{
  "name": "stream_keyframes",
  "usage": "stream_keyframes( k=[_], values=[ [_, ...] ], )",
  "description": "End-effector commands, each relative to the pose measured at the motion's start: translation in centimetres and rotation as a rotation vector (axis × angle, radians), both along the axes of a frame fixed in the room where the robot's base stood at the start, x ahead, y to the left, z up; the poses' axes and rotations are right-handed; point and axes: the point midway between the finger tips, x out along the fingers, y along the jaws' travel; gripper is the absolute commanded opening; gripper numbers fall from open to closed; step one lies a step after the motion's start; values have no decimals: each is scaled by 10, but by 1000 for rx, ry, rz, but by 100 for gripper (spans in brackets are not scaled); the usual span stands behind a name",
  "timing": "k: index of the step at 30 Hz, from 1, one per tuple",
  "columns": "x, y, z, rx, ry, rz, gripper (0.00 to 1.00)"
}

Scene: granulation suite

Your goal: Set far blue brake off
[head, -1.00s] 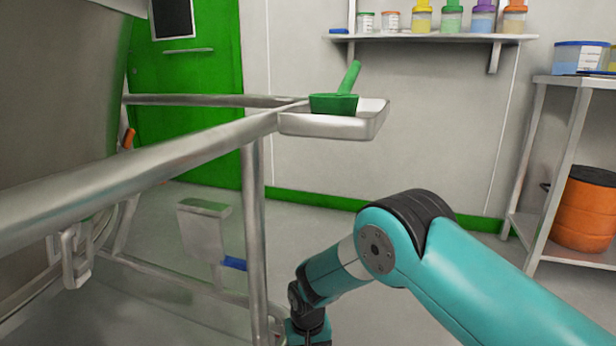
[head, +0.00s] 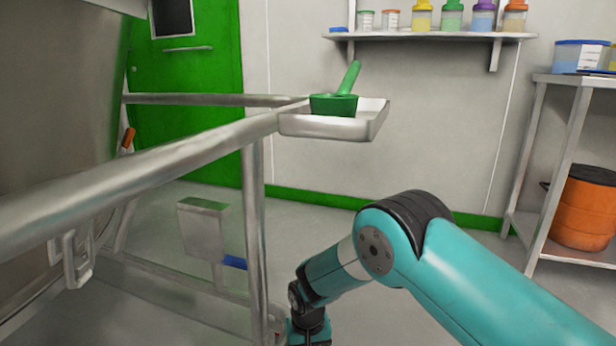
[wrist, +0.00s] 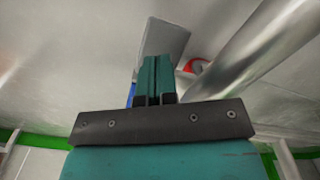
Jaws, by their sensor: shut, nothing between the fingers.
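The blue brake (head: 235,262) is a small blue tab low behind the frame's upright post, beside a grey metal plate on a stem (head: 203,232). In the wrist view, a sliver of blue (wrist: 132,93) shows just left of my fingers, mostly hidden behind them. My gripper (wrist: 156,78) is shut and empty, its fingers pointing toward a grey plate (wrist: 166,36). I cannot tell whether they touch anything. In the head view, my gripper is below the picture's edge.
A steel rail (head: 150,165) crosses the left side and carries a tray (head: 325,126) with a green scoop (head: 335,104). In the wrist view, a thick steel tube (wrist: 262,58) and a red part (wrist: 196,66) lie close to the right of my fingers.

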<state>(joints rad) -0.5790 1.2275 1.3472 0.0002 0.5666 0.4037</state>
Motion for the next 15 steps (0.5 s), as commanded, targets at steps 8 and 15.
stream_keyframes(
  k=[8, 15],
  values=[
    [0, 0, 29, 0, 0, 0, 0],
    [0, 0, 49, 0, 0, 0, 0]
  ],
)
